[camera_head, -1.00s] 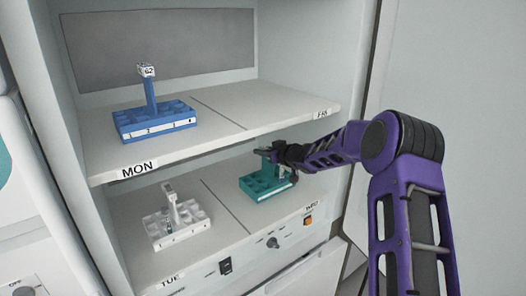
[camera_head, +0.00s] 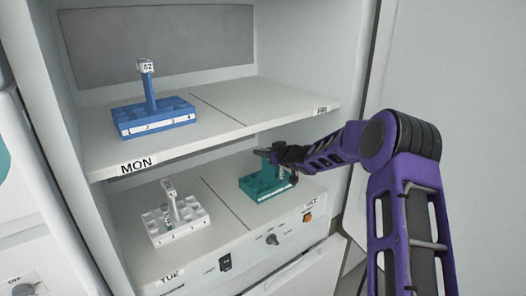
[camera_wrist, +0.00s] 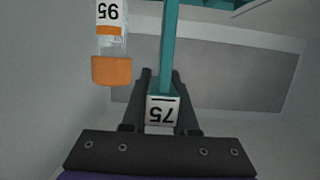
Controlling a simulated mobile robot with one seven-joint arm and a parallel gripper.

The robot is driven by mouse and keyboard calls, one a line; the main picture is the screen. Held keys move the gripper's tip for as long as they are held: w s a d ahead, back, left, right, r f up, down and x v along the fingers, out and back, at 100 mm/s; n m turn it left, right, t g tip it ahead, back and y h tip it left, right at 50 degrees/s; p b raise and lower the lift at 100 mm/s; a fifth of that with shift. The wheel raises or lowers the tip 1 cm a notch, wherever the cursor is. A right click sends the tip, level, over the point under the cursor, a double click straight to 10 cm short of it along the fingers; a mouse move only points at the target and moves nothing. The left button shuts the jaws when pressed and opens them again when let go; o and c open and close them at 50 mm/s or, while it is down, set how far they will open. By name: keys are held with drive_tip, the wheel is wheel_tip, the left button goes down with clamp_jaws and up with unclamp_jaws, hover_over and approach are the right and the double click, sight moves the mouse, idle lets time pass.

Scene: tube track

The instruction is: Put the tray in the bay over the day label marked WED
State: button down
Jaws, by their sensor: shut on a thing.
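My gripper (camera_head: 277,155) is shut on the numbered block (camera_wrist: 162,110) at the top of the teal tray's post. The teal tray (camera_head: 262,188) is in the lower right bay, behind the partly blurred WED label (camera_head: 311,202). It looks roughly level. I cannot tell whether its base touches the shelf. In the wrist view the teal post (camera_wrist: 170,45) runs from the block to the tray, mostly out of frame. A clear tube with an orange cap (camera_wrist: 112,70) is beside the post. My gripper hides part of the post top in the head view.
A blue tray (camera_head: 155,127) stands in the upper left bay over MON (camera_head: 138,162). A white tray (camera_head: 178,236) stands in the lower left bay over TUE (camera_head: 170,277). The upper right bay over FRI (camera_head: 321,110) is empty. The upper shelf edge overhangs my gripper.

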drive_tip(key=c, duration=0.6)
unclamp_jaws()
drive_tip(key=v, duration=1.7)
drive_tip(key=shift+s+r, duration=0.2)
drive_tip(key=shift+w+d, duration=0.1)
